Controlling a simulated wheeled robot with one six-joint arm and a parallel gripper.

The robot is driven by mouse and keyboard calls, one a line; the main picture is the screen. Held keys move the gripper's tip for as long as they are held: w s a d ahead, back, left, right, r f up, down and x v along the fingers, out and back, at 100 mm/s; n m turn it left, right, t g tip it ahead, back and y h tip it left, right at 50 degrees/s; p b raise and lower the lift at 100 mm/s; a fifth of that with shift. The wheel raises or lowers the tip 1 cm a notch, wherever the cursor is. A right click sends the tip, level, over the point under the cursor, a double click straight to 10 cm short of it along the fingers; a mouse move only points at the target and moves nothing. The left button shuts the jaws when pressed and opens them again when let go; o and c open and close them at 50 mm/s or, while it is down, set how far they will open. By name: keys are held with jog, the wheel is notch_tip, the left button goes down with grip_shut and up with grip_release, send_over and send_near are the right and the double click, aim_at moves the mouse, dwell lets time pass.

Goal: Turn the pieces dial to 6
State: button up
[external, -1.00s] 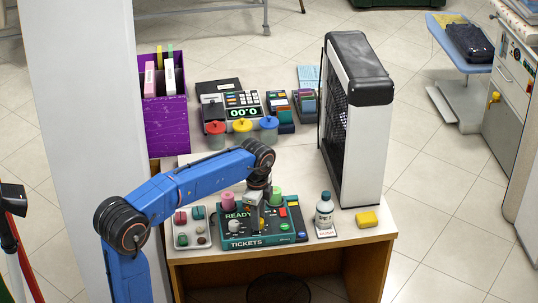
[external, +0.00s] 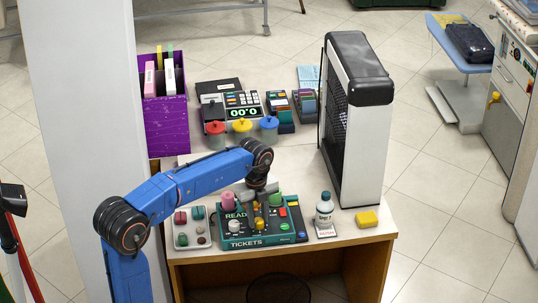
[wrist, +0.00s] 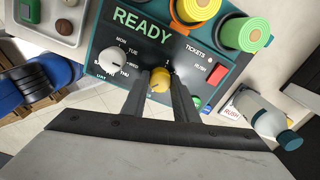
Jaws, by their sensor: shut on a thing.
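The ticket machine (external: 270,237) is a teal box with a dark panel reading READY, on the wooden counter. Its yellow dial (wrist: 160,82) is at the lower middle of the panel in the wrist view, with a 1 printed above it. It also shows in the external view (external: 259,223). I take it for the pieces dial; its label and pointer are mostly hidden. My gripper (wrist: 161,77) has its two dark fingers closed on either side of the yellow dial. A white day dial (wrist: 115,60) is left of it, untouched.
Pink (external: 228,201) and green (external: 275,199) rolls stand at the machine's back. A red button (wrist: 216,73) is right of the dial. A tray (external: 191,226) of small items lies left, a bottle (external: 324,211) and a yellow block (external: 367,219) right.

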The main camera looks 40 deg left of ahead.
aim_at(256, 221)
jog(key=shift+m, duration=0.3)
jog(key=o, duration=1.1)
jog(key=shift+c, duration=0.2)
notch_tip(256, 221, up, 17)
jog(key=shift+s+a+r, duration=0.15)
jog(key=shift+s+r, duration=0.05)
jog(key=shift+s, duration=0.1)
